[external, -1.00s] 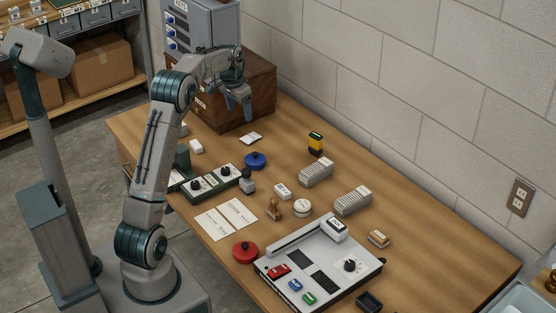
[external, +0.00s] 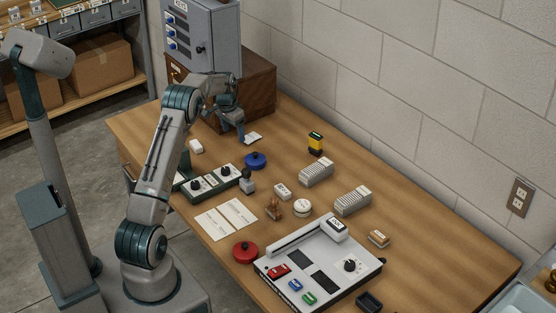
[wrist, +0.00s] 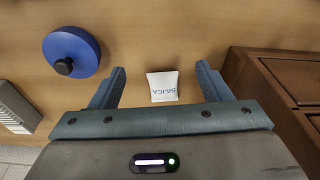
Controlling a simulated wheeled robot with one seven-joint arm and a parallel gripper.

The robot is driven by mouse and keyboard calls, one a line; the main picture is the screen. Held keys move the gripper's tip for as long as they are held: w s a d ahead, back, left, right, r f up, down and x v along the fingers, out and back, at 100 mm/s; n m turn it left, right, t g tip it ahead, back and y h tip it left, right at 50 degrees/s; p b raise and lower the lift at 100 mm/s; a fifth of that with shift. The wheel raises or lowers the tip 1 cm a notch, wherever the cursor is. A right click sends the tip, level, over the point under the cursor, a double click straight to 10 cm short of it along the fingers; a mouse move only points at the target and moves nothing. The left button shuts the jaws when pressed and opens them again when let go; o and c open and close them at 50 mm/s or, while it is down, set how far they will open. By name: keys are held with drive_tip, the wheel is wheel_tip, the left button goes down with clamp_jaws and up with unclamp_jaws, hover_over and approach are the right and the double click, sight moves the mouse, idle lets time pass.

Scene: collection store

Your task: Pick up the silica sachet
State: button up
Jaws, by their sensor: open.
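The silica sachet (wrist: 163,87) is a small white packet with blue lettering, lying flat on the wooden table. In the wrist view it shows between the two fingers of my gripper (wrist: 161,70), with space on both sides; its lettering is upside down. In the external view the sachet (external: 254,138) lies in front of the wooden cabinet, partly hidden by my gripper (external: 240,136). My gripper is open, points down and holds nothing. I cannot tell exactly how high the fingertips are above the table.
A blue round knobbed object (wrist: 72,52) stands left of the sachet in the wrist view. The wooden cabinet (wrist: 285,90) is close on the right. In the external view a white block (external: 196,146) and a dark control strip (external: 211,183) lie nearer my base.

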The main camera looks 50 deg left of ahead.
sight(236, 144)
drive_tip(key=f, duration=0.5)
drive_tip(key=shift+w+a+p, duration=0.1)
drive_tip(key=shift+w+p, duration=0.3)
drive_tip(key=c, duration=1.1)
drive_tip(key=shift+o, duration=0.2)
drive_tip(key=shift+r, duration=0.15)
